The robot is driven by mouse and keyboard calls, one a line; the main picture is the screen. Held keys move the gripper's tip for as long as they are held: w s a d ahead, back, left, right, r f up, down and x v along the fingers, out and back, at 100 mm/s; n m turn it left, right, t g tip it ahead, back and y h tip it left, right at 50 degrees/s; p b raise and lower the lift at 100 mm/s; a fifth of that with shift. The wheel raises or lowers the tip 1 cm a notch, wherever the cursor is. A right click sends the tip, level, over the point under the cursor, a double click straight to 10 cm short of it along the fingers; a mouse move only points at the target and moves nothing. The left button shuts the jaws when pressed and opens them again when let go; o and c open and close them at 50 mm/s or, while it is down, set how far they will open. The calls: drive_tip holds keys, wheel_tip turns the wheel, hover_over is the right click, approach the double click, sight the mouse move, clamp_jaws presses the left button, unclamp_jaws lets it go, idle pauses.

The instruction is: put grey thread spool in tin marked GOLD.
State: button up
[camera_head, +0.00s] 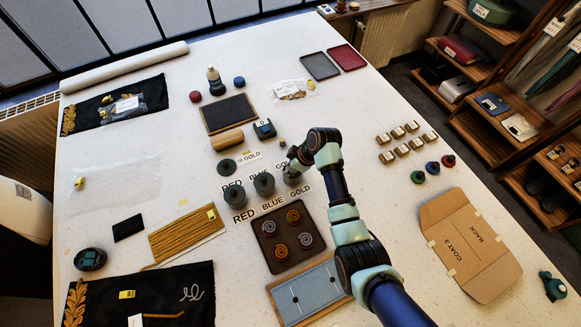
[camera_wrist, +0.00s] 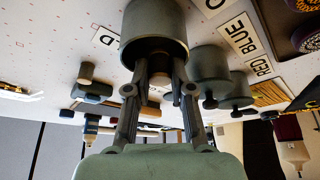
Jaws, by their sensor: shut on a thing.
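The GOLD tin (camera_head: 291,178), a grey-green cylinder, stands third in a row beside the GOLD lettering, partly hidden by my gripper (camera_head: 291,162). In the wrist view the tin (camera_wrist: 155,25) fills the upper middle. My gripper (camera_wrist: 158,85) is shut at its top, apparently on the lid's knob, which the fingers mostly hide. I cannot tell whether the lid is seated.
Two similar tins, RED (camera_head: 233,196) and BLUE (camera_head: 264,184), stand left of my gripper. A flat round grey-green disc (camera_head: 227,167) lies behind them. A blue board (camera_head: 310,293) lies in front of the tray.

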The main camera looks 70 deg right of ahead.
drive_tip(key=o, duration=0.9)
drive_tip(key=shift+s+a+f, duration=0.1)
drive_tip(key=shift+a+f, duration=0.15)
drive_tip(key=shift+f, duration=0.1)
drive_tip(key=shift+o, duration=0.2)
drive_tip(key=shift+r, duration=0.1)
wheel_tip(320, 180, up, 8)
drive_tip(key=p, duration=0.7)
drive_tip(key=shift+r+p, duration=0.15)
drive_tip(key=shift+p, duration=0.2)
